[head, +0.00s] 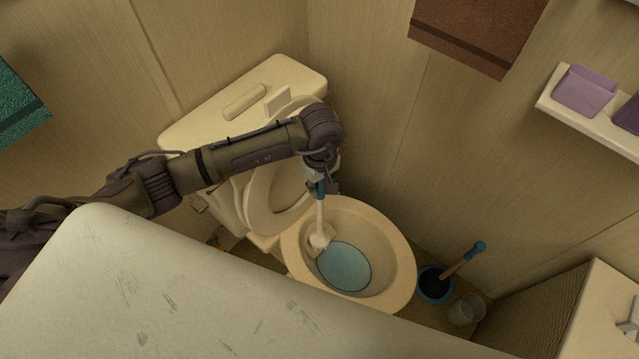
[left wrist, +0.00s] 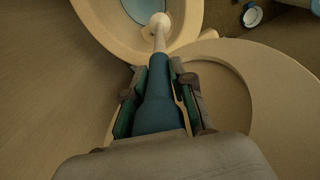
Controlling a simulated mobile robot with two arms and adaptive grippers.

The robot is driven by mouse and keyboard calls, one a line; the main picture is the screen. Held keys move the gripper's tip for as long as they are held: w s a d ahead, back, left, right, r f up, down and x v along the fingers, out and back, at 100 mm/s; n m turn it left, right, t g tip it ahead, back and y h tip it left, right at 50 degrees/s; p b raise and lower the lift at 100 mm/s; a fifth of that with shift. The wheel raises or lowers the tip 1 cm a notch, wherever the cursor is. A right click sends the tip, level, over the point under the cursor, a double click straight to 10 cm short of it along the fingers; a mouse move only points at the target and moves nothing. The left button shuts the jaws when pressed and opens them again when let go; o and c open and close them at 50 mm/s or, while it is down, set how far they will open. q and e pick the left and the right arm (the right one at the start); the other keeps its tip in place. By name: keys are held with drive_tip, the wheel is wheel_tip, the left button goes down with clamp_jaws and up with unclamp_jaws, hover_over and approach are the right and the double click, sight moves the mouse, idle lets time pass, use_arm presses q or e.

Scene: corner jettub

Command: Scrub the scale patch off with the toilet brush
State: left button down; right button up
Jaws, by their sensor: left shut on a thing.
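My left gripper (head: 321,184) is shut on the blue handle of the toilet brush (head: 320,216), above the toilet bowl (head: 398,258). The brush points down, its white head inside the bowl at the wall, left of the blue water. A small tan patch (head: 311,251), which may be the scale patch, shows beside the head and is partly covered by it. I cannot tell whether the bristles touch it. In the left wrist view the blue handle (left wrist: 160,85) lies between the gripper's fingers (left wrist: 155,92), and the brush head reaches over the bowl (left wrist: 105,25). My right gripper is not in view.
The toilet lid and seat (head: 262,205) stand raised against the cistern (head: 285,75). A blue-rimmed dark pot with a wooden-handled tool (head: 462,264) and a clear cup (head: 466,310) stand on the floor to the right. A shelf (head: 600,131) and a brown box (head: 475,30) are on the wall.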

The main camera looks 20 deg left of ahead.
use_arm(q)
drive_tip(key=shift+w+a+f+b, duration=0.15)
drive_tip(key=shift+a+f+b, duration=0.25)
drive_tip(key=shift+b, duration=0.1)
idle(0.5)
drive_tip(key=shift+w+d+r+b, duration=0.1)
drive_tip(key=shift+w+d+b, duration=0.15)
drive_tip(key=shift+w+b, duration=0.15)
drive_tip(key=shift+w+d+b, duration=0.25)
drive_tip(key=shift+w, duration=0.25)
drive_tip(key=shift+w+d+b, duration=0.25)
drive_tip(key=shift+w+b, duration=0.65)
drive_tip(key=shift+w, duration=0.05)
drive_tip(key=shift+s, duration=0.1)
